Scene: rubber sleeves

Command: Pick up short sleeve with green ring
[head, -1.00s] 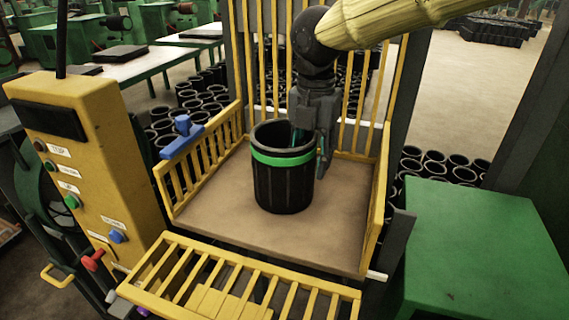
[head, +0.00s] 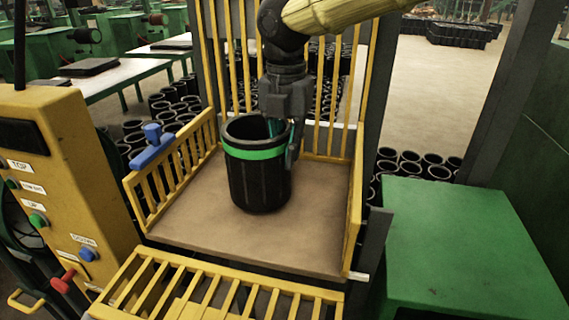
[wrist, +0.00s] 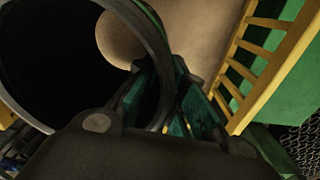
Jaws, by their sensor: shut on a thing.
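The short black sleeve with a green ring (head: 258,180) stands upright on the brown platform (head: 315,215) in the head view; I cannot tell whether its base touches the platform. The green ring runs around it near the top. My gripper (head: 283,145) comes down from above and is shut on the sleeve's right wall, one finger inside and one outside. The wrist view shows the sleeve's open mouth (wrist: 60,60) at left and the gripper fingers (wrist: 170,110) across its rim. The lower part of the inner finger is hidden by the sleeve.
Yellow rails (head: 172,165) enclose the platform at the left, right and back, with a lowered yellow gate (head: 215,290) in front. A yellow control box (head: 70,180) stands at left. A green table (head: 460,240) stands at right.

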